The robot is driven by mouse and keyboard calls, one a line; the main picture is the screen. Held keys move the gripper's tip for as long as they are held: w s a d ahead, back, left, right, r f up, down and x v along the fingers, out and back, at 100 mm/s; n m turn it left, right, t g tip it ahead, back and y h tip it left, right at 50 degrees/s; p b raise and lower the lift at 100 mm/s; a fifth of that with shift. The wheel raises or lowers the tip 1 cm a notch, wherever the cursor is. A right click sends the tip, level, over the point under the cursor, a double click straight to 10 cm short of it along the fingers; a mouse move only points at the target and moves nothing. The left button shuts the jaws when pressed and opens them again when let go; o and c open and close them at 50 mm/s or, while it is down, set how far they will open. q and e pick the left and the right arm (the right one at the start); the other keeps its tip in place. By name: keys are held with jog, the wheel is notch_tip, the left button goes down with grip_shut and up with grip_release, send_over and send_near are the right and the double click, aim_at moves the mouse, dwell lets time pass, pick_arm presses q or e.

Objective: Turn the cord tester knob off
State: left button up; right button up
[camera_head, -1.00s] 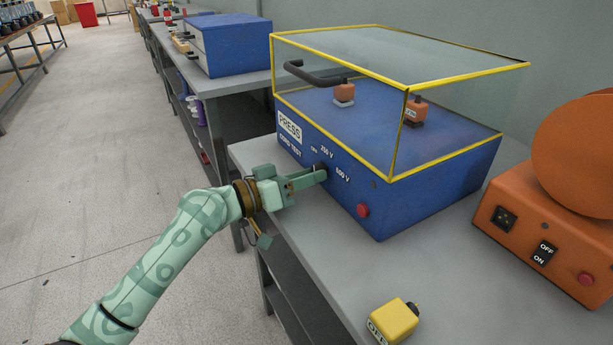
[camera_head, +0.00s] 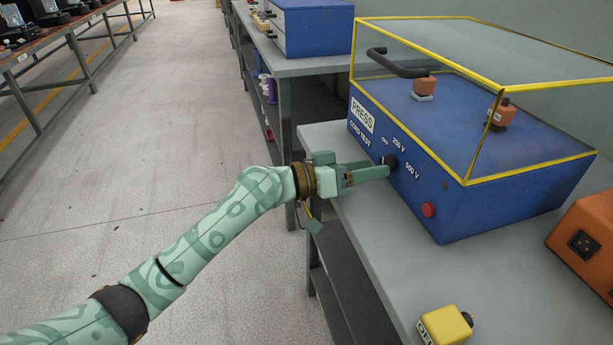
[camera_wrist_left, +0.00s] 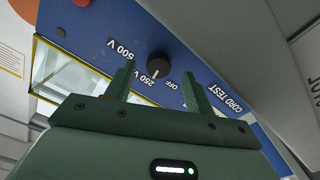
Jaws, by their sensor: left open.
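The cord tester (camera_head: 455,195) is a blue box with a yellow-framed clear cover, standing on the grey bench. Its black knob (camera_head: 391,161) is on the front face, by the OFF, 250 V and 500 V labels. The knob also shows in the left wrist view (camera_wrist_left: 158,65), where its white mark seems to point toward 250 V. My left gripper (camera_head: 387,170) is open, its fingertips close in front of the knob. In the left wrist view, the fingers (camera_wrist_left: 157,80) lie either side of the knob; contact cannot be told. My right gripper is out of view.
A red button (camera_head: 429,210) is on the tester's front, right of the knob. A yellow block (camera_head: 446,326) lies near the bench (camera_head: 400,270) front edge. An orange machine (camera_head: 590,240) stands at the right. Open floor (camera_head: 180,130) lies left.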

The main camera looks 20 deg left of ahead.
pick_arm(q)
jog(key=v, duration=1.4)
jog(key=shift+s+a+p, duration=0.2)
jog(key=shift+a+p, duration=0.05)
jog(key=shift+p, duration=0.2)
